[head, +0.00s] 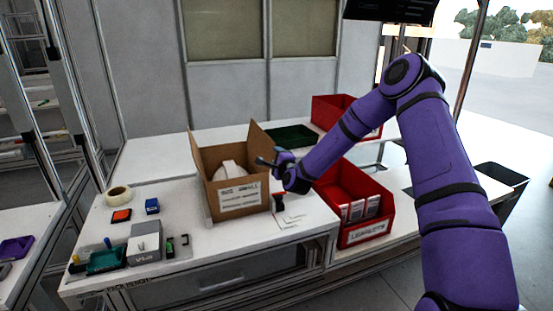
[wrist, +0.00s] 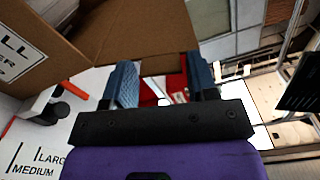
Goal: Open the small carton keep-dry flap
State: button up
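The small brown carton (head: 209,200) stands on the white bench, with a printed white label on its front. A raised cardboard flap (head: 261,140) shows at its right side and another (head: 194,156) at its left. A white rounded shell (head: 229,169) shows inside. My gripper (head: 260,162) is at the carton's right front corner. In the wrist view its blue fingers (wrist: 162,72) are apart, with cardboard (wrist: 140,30) at and just beyond their tips. I cannot tell whether they touch it. The keep-dry marking is not readable.
A red bin (head: 377,213) stands right of the carton, with another red bin (head: 331,108) and a green tray (head: 290,137) behind. Tape (head: 118,196), a blue block (head: 152,206) and a grey device (head: 145,242) are at left. The bench front near the carton is mostly clear.

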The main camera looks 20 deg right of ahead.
jog(key=shift+o, duration=0.9)
jog(key=s, duration=1)
jog(key=shift+s, duration=0.4)
jog(key=s+a+r+n+g, duration=0.4)
jog(key=s+r+n+g, duration=0.4)
jog(key=s+r+n, duration=0.8)
jog(key=s+r+n+g, duration=0.2)
jog(key=s+r, duration=0.2)
jog(key=s, duration=0.9)
jog(key=s+d+r+n+g, duration=0.1)
jog(key=s+r, duration=0.4)
jog(key=s, duration=0.8)
jog(key=shift+s+d+n+g, duration=0.15)
jog(key=shift+s+n+g, duration=0.2)
jog(key=shift+n+g, duration=0.55)
